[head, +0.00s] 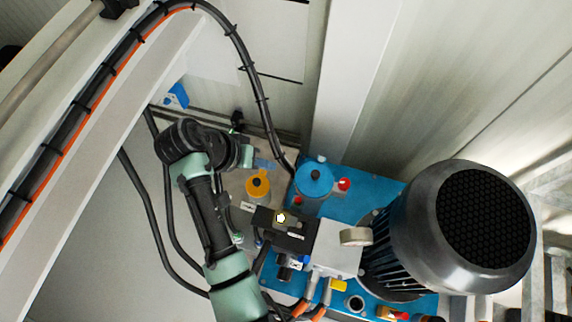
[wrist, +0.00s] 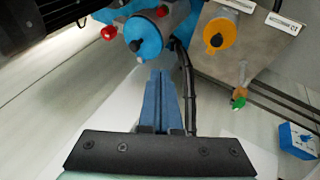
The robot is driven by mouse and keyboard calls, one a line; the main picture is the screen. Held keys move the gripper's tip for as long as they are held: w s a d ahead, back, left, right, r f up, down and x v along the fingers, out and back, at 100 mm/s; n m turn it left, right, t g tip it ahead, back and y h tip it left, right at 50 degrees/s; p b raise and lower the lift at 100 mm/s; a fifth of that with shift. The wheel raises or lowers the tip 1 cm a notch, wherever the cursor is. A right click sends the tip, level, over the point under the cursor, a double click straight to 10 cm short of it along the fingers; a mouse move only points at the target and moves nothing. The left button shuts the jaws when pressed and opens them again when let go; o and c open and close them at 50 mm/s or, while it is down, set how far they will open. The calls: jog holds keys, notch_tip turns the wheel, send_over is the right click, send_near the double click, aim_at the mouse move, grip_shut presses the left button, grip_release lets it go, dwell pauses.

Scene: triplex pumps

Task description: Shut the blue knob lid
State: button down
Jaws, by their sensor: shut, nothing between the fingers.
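The blue knob lid (head: 314,180) is a round blue disc with a small dark knob, beside the blue pump base in the head view. The fingertips are below the lid in that picture, with a visible gap. In the head view my arm's end is left of the lid; the fingertips are hard to make out.
A yellow knob lid (head: 258,186) is left of the blue one. Red knobs (head: 344,184) are close to the blue lid. A large dark motor (head: 440,230) stands to the right. A black cable (wrist: 188,85) runs just right of my fingers.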

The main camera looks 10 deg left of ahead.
jog(key=a+m, duration=0.1)
jog(key=b, duration=0.2)
send_over(300, 179)
jog(key=shift+t+h, duration=0.3)
jog(key=f, duration=0.8)
jog(key=shift+a, duration=0.4)
jog(key=shift+d, duration=0.4)
